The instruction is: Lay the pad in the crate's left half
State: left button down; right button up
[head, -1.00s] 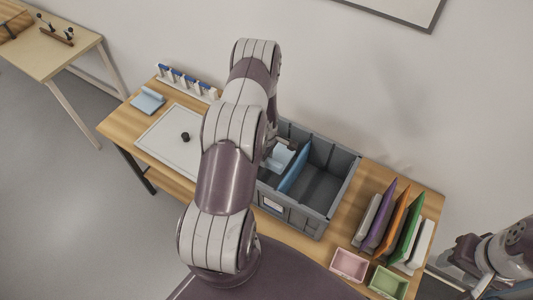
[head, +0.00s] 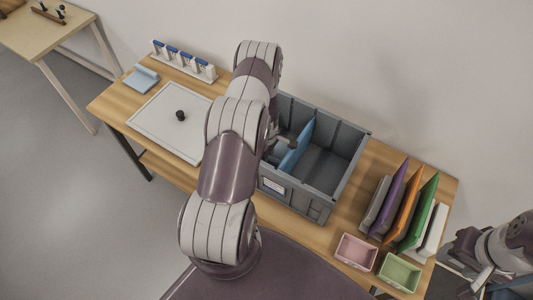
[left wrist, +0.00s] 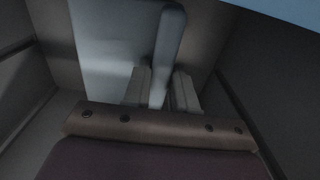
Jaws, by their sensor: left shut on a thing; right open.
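The grey crate (head: 331,203) stands on the table, split by an upright blue divider (head: 298,146). My left gripper (left wrist: 160,92) is down inside its left half and shut on the upright tab of a pale blue-grey pad (left wrist: 105,45). The pad lies low between the crate's walls in the left wrist view. Whether it touches the floor all over, I cannot tell. My arm hides most of the left half in the head view. My right gripper (head: 468,262) is open and empty at the lower right, off the table.
A white lid-like panel with a black knob (head: 180,116) lies left of the crate. Behind it are a light blue piece (head: 141,78) and a white rack (head: 184,61). Right of the crate stand several coloured boards (head: 407,212), a pink bin (head: 356,251) and a green bin (head: 400,272).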

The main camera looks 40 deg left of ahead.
pick_arm(q)
jog(key=shift+f, duration=0.35)
jog(key=shift+f+b, duration=0.25)
jog(key=shift+b, duration=0.1)
jog(key=c, duration=0.8)
grip_release()
jog(key=shift+r, duration=0.1)
notch_tip(320, 180, up, 12)
jog(key=p, duration=0.8)
jog(key=shift+p, duration=0.3)
